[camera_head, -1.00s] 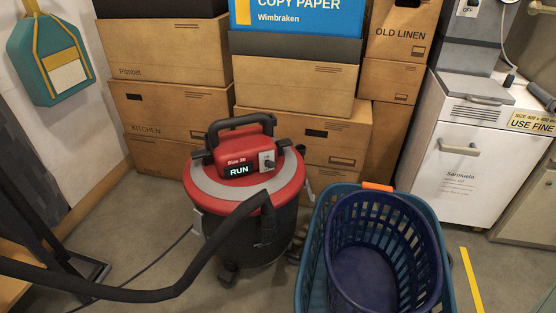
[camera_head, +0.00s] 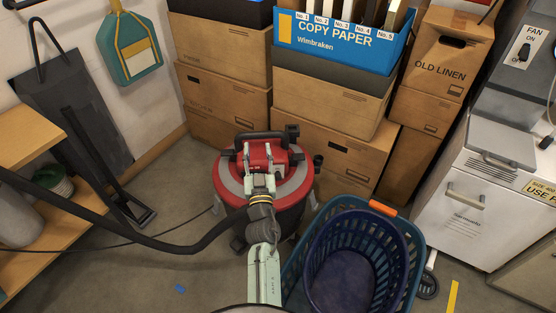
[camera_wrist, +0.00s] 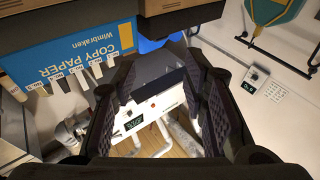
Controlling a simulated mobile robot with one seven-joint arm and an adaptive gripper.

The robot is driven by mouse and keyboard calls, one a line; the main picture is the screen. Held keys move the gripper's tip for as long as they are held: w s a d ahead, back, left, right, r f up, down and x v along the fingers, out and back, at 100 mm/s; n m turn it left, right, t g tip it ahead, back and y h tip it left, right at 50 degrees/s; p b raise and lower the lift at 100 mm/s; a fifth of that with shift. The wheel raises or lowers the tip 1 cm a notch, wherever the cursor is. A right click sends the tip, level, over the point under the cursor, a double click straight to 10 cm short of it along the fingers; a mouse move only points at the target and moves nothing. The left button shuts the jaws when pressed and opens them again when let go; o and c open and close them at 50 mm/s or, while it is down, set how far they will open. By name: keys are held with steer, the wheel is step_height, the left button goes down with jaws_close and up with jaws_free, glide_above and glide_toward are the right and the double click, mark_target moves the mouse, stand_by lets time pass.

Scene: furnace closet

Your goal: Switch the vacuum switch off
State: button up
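The red and black vacuum (camera_head: 228,185) stands on the floor in front of the stacked boxes in the head view. My gripper covers the display and the vacuum switch, so the switch position is hidden. I cannot tell whether my gripper touches the housing. In the wrist view my gripper (camera_wrist: 160,85) has its two dark fingers apart, with no object held between them. The vacuum cannot be made out in that view.
A teal basket (camera_head: 413,255) with a blue basket (camera_head: 318,255) inside stands right of the vacuum. Boxes (camera_head: 230,92) and a copy paper box (camera_head: 345,45) are behind. The black hose (camera_head: 150,247) runs left. A fan switch (camera_head: 524,50) is at the upper right.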

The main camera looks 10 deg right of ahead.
steer(key=s+d+f+g+h+p, duration=0.1)
steer(key=s+d+f, duration=0.25)
steer(key=f, duration=0.25)
steer(key=g+p, duration=0.1)
steer(key=g, duration=0.1)
glide_toward(278, 178)
steer(key=shift+m+y, duration=0.3)
steer(key=w, duration=0.3)
steer(key=w+d+b, duration=0.1)
steer(key=w, duration=0.3)
steer(key=w+d, duration=0.1)
steer(key=w, duration=0.2)
steer(key=shift+w+d+b, duration=0.2)
steer(key=shift+w+b, duration=0.1)
jaws_close()
